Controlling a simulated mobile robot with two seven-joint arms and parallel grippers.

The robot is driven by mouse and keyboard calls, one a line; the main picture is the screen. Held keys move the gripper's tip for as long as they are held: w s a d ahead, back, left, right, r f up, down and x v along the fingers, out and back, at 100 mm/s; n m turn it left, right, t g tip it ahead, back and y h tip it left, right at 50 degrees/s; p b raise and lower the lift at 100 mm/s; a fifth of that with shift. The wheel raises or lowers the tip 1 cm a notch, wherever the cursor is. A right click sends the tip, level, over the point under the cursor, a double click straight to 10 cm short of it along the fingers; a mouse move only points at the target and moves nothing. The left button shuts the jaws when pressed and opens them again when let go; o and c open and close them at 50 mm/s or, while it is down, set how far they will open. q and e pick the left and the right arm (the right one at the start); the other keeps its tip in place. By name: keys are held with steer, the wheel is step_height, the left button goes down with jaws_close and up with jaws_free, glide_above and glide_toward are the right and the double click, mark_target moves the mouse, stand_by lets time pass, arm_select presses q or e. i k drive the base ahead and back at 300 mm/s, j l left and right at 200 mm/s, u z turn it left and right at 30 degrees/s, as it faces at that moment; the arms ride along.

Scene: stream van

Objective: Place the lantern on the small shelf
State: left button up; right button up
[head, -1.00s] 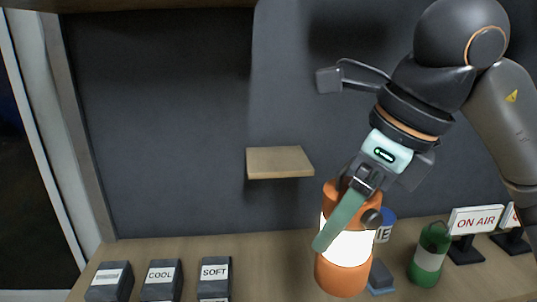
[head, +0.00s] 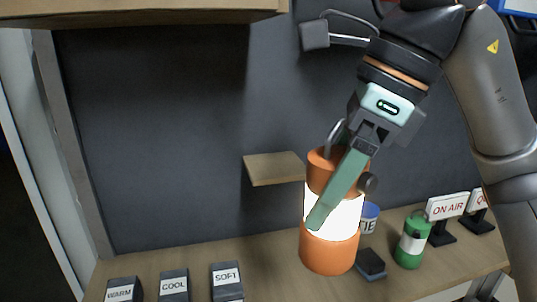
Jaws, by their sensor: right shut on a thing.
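An orange lantern (head: 328,250) with a bright white middle band and a dark ring handle on top shows right of centre in the head view. My right gripper (head: 340,190) comes down from the upper right and is shut on it; one green finger crosses the lantern's front. The lantern appears upright, in front of the counter; whether its base touches the counter cannot be told. The small wooden shelf (head: 272,168) juts from the dark wall just left of the lantern's top. Its top is bare, and its right end meets the lantern's outline. My left gripper is not in view.
A wooden counter (head: 262,258) runs below. On it are blocks labelled WARM (head: 123,291), COOL (head: 174,285) and SOFT (head: 227,278), a green lantern (head: 411,240), a blue-lidded tub (head: 369,217), a dark block (head: 371,263) and an ON AIR sign (head: 447,207). A larger wooden shelf (head: 150,14) overhangs at the top left.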

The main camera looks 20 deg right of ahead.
mark_target(265, 170)
steer(key=i+l+u, duration=0.1)
steer(key=i, duration=0.35)
steer(key=i+l+u, duration=0.1)
steer(key=i+l, duration=0.25)
